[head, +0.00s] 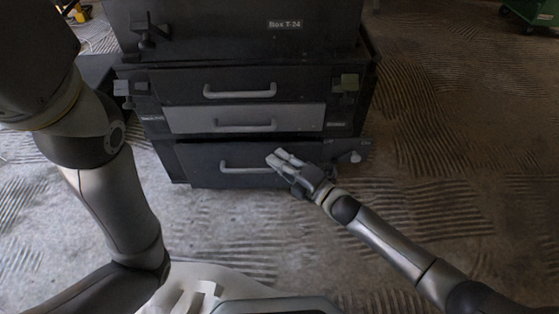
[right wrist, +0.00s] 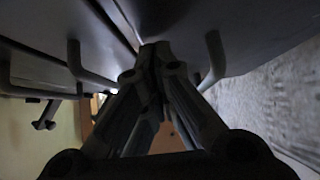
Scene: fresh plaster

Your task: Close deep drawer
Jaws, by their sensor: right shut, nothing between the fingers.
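The deep drawer (head: 210,153) is the dark bottom drawer of the cabinet, with a light bar handle across its front. I cannot tell for sure how far its front stands out from the drawers above. My right gripper (head: 281,158) is shut and empty, in front of this drawer by the right end of the handle. In the right wrist view the shut fingertips (right wrist: 155,52) are close to the dark drawer front (right wrist: 265,25), beside its handle (right wrist: 213,62); contact cannot be told. My left arm comes in from the left, its gripper outside the view.
Above are a grey drawer (head: 190,118) and a dark drawer (head: 180,88) with handles. A dark box labelled Box T-24 (head: 220,35) stands on top. A green object (head: 532,12) is at the far right. The ridged floor right of the cabinet is clear.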

